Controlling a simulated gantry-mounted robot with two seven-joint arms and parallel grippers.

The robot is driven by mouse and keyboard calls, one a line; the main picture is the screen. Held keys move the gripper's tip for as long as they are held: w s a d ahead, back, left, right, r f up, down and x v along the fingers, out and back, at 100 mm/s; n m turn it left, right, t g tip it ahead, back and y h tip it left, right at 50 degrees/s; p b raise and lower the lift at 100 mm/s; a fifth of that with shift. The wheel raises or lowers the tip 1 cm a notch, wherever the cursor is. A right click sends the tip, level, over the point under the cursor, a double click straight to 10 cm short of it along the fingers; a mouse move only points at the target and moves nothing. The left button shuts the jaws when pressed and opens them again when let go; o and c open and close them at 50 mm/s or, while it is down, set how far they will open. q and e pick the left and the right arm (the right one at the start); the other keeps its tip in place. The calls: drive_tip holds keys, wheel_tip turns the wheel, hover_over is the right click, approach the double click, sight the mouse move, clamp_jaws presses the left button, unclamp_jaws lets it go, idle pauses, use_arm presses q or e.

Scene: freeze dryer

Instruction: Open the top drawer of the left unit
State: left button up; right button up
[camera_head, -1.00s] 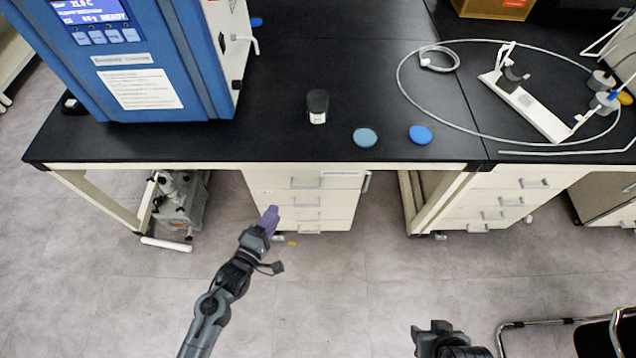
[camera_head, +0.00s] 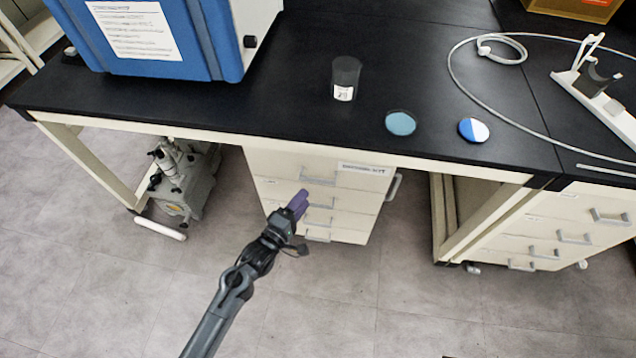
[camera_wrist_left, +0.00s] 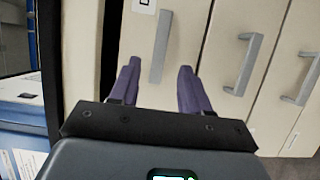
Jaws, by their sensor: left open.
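The left unit (camera_head: 270,190) is a cream drawer cabinet under the black bench, with several stacked grey-handled drawers. Its top drawer (camera_head: 275,163) looks shut, with a bar handle (camera_head: 318,180) and a label at its upper right. My left gripper (camera_head: 300,199) is in front of the upper drawers, its purple fingers pointing at them. In the left wrist view the fingers (camera_wrist_left: 158,80) are apart, and the top drawer's handle (camera_wrist_left: 161,46) shows between and beyond their tips. Nothing is held. Contact with the handle cannot be made out. My right gripper is out of view.
The black bench top (camera_head: 270,110) overhangs the drawers. On it are a blue machine (camera_head: 200,50), a dark-capped jar (camera_head: 345,78) and two round discs (camera_head: 400,123). A pump (camera_head: 185,180) stands on the floor at left. A second drawer unit (camera_head: 560,225) is at right. Floor in front is clear.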

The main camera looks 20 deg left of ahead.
sight(316, 181)
use_arm(q)
drive_tip(key=w+b, duration=0.1)
drive_tip(key=w, duration=0.1)
drive_tip(key=w+d+b, duration=0.1)
drive_tip(key=w, duration=0.2)
drive_tip(key=w+b, duration=0.1)
drive_tip(key=w, duration=0.1)
drive_tip(key=shift+w+d+f, duration=0.1)
drive_tip(key=shift+w+d, duration=0.1)
drive_tip(key=shift+w, duration=0.1)
drive_tip(key=shift+w+d+b, duration=0.1)
drive_tip(key=shift+w+b, duration=0.3)
drive_tip(key=shift+w, duration=0.2)
clamp_jaws()
